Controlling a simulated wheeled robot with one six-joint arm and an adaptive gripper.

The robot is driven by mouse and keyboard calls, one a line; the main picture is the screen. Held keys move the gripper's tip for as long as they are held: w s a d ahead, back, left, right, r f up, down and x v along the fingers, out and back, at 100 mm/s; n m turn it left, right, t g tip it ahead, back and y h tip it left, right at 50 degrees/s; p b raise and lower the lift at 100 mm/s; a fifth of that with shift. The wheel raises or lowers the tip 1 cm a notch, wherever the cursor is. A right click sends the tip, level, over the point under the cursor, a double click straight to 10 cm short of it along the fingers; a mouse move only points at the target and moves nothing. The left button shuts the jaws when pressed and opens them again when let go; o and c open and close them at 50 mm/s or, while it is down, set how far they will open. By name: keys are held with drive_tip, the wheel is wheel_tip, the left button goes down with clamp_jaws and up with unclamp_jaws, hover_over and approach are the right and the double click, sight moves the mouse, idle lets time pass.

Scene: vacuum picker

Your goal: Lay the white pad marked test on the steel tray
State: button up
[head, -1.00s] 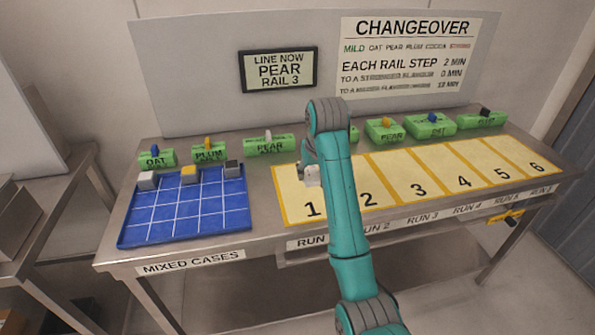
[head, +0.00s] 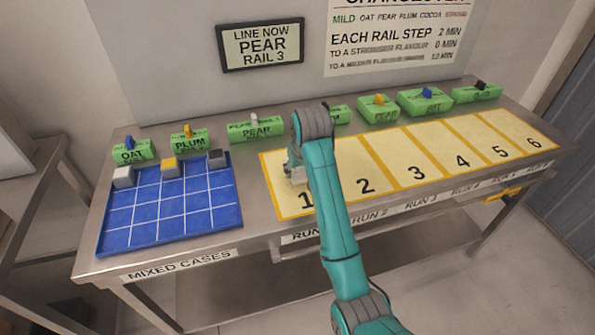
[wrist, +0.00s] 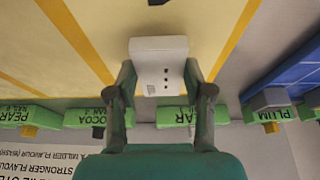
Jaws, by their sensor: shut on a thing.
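My gripper (wrist: 160,88) is shut on a white block (wrist: 158,62) with several small dark dots on its face, one finger on each side. In the head view the white block (head: 298,175) shows beside my arm, over the yellow lane marked 1 (head: 279,203). I cannot tell whether it touches the lane. I see no word "test" on it. No separate steel tray is recognisable; the bench top (head: 255,235) is bare grey metal.
Several green labelled blocks, including PEAR (head: 256,131), line the bench's back. Lanes 2 to 6 look empty.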

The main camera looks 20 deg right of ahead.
drive_tip(key=shift+f, duration=0.95)
drive_tip(key=shift+f, duration=0.15)
drive_tip(key=o, duration=1.1)
drive_tip(key=shift+o, duration=0.2)
